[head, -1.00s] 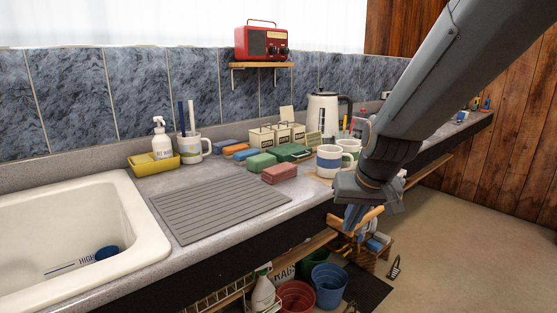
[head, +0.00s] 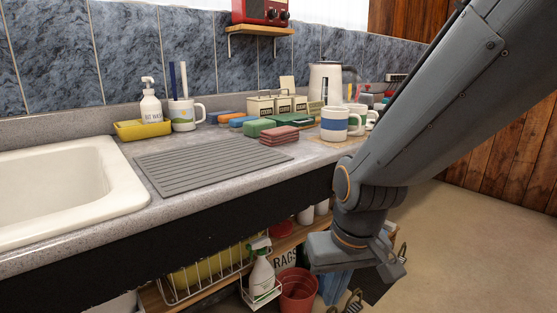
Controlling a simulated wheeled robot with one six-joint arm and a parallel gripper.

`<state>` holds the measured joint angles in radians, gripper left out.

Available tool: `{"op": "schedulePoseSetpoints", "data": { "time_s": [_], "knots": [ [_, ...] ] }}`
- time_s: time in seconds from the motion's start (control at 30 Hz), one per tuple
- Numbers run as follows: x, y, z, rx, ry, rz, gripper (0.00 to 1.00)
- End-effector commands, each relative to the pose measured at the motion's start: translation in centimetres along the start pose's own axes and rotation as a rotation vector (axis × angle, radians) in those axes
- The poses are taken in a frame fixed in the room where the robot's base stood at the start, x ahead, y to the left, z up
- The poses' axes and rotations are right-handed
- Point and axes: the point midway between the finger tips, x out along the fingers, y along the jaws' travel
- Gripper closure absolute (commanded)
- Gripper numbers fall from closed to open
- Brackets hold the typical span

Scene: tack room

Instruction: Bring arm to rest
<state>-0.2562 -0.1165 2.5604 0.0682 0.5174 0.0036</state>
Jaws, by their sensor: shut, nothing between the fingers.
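My grey arm comes in from the upper right of the head view and bends at its orange-ringed joints. My gripper (head: 334,284) hangs at its lower end, in front of and below the counter edge, beside the red bucket. It is shut and holds nothing. Its fingertips are hard to tell from the blue bucket behind them. The arm hides part of the counter's right end and of the shelf below.
The counter holds a white sink (head: 60,190), a grey drying mat (head: 205,163), sponges (head: 280,136), a striped mug (head: 336,124) and a kettle (head: 325,84). Below are a spray bottle (head: 261,275) and a red bucket (head: 298,290). Open floor (head: 470,250) lies to the right.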

Motion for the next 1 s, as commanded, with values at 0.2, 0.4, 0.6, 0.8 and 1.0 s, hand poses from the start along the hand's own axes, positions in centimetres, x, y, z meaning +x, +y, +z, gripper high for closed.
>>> {"op": "schedulePoseSetpoints", "data": {
  "time_s": [0.2,0.4,0.6,0.8,1.0],
  "knots": [
    [5.0,-3.5,0.9,-0.086,-0.025,-0.037,1.00],
    [8.5,-6.3,2.2,-0.162,-0.052,-0.070,1.00],
    [11.6,-8.7,3.8,-0.234,-0.080,-0.101,1.00],
    [13.2,-10.1,5.0,-0.278,-0.098,-0.119,1.00],
    [14.4,-10.9,5.8,-0.309,-0.112,-0.132,1.00]
  ]
}}
